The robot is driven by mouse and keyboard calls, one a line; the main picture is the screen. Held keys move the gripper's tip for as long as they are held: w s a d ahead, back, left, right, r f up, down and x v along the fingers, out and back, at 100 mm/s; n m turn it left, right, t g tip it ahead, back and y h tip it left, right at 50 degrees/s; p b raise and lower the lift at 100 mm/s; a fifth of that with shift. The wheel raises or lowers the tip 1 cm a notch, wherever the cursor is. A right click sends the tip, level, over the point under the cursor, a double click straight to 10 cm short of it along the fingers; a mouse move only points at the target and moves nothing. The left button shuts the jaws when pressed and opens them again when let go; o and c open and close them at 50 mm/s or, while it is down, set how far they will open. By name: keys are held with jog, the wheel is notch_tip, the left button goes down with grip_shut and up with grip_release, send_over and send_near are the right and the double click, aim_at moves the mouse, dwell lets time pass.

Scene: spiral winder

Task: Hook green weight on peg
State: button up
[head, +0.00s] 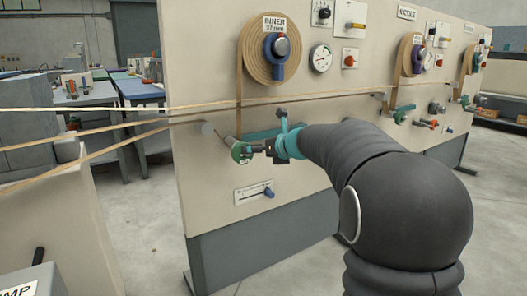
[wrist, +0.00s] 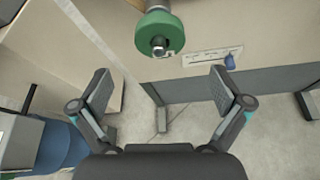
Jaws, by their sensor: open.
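The green weight (head: 240,151) is a round disc at the lower end of a thin dark lever on the beige panel, left of my gripper (head: 256,149). In the wrist view the green weight (wrist: 158,32) is at the top centre, with a metal stub through its middle and a grey cylinder behind it. My gripper (wrist: 161,88) is open and empty. Its two fingers stand wide apart, below the weight in that view and not touching it. Whether the stub is the peg, I cannot tell.
Tan strips (head: 90,152) run across the left to the panel (head: 215,190). A spool labelled INNER (head: 255,50) hangs above. A slider plate (head: 253,194) sits below. Similar stations with another green part (head: 404,110) are farther right. Floor is open in front of the panel.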

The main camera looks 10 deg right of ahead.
aim_at(237, 151)
jog(key=x, duration=1.1)
jog(key=c, duration=1.7)
jog(key=shift+f+b, duration=0.2)
jog(key=shift+b, duration=0.1)
jog(key=shift+c, duration=0.4)
jog(key=shift+b, duration=0.35)
